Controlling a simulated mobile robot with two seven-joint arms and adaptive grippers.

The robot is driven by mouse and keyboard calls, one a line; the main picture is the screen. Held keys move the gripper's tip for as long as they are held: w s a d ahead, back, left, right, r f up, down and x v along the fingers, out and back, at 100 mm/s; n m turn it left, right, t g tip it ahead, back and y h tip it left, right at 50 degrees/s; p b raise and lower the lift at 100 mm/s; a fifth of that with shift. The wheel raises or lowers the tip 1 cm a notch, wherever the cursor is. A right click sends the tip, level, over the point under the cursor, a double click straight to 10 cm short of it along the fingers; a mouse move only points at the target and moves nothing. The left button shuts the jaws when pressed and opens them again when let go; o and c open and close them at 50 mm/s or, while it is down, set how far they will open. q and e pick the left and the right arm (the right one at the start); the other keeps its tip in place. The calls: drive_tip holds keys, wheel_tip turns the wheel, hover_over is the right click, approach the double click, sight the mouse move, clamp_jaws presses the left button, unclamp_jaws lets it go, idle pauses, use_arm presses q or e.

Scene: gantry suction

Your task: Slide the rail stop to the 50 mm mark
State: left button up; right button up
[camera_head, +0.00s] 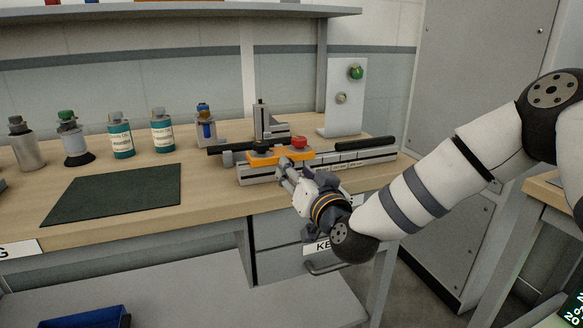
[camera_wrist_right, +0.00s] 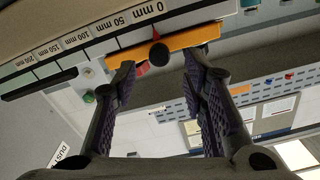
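The scale (camera_wrist_right: 105,33) runs from 0 mm to 200 mm there, seen tilted. My right gripper (camera_head: 287,168) is at the front of the stop. In its wrist view its two fingers (camera_wrist_right: 158,68) are apart, with a dark round knob (camera_wrist_right: 158,54) between them. Contact is unclear. My left gripper is not in view.
A dark green mat (camera_head: 115,194) lies left of the rail. Several bottles (camera_head: 120,139) stand behind it. A pale upright panel (camera_head: 347,100) with a green button (camera_head: 356,72) stands behind the rail. A grey cabinet (camera_head: 470,110) is at the right.

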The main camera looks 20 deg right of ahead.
sight(306, 155)
drive_tip(key=shift+w, duration=2)
clamp_jaws()
drive_tip(key=d, duration=0.4)
drive_tip(key=shift+r, duration=0.1)
drive_tip(key=shift+w+d, duration=0.1)
drive_tip(key=shift+d, duration=0.4)
unclamp_jaws()
